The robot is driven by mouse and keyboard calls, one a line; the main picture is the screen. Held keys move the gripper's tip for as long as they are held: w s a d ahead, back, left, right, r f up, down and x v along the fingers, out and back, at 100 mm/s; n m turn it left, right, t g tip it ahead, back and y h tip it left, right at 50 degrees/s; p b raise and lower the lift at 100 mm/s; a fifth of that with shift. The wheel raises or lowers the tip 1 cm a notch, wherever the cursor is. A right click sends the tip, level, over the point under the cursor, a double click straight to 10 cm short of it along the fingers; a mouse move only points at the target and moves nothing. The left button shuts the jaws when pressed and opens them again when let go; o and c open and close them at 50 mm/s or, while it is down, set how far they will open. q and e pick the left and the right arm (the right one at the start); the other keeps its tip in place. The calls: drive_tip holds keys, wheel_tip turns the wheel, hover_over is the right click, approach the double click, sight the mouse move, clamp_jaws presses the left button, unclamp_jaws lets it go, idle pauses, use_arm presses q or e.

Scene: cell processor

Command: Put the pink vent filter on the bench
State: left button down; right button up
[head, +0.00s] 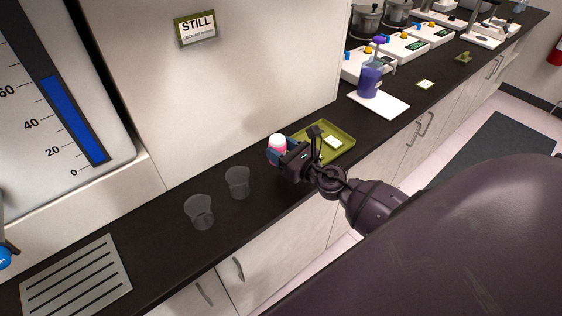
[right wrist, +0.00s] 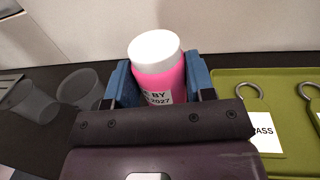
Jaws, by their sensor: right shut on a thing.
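The pink vent filter (right wrist: 164,75) has a white cap and a white printed label, partly readable as "BY" and "2027". My right gripper (head: 279,153) is shut on it, with blue finger pads on both sides in the right wrist view. The filter also shows in the head view (head: 277,144), upright, cap on top. It is over the dark bench (head: 165,225), left of the green tray; I cannot tell whether its base touches the bench. My left gripper is not in view.
Two clear cups (head: 237,182) stand on the bench left of my right gripper. The green tray (head: 345,152) holds a white-labelled tag. A purple bottle (head: 370,80) stands on a white board further right. A slotted metal plate (head: 75,282) lies at front left. Bare bench lies around the cups.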

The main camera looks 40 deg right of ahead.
wheel_tip(320, 180, down, 4)
drive_tip(key=b, duration=0.3)
drive_tip(key=shift+f, duration=0.1)
drive_tip(key=shift+b, duration=0.3)
drive_tip(key=o, duration=1.1)
drive_tip(key=shift+o, duration=0.8)
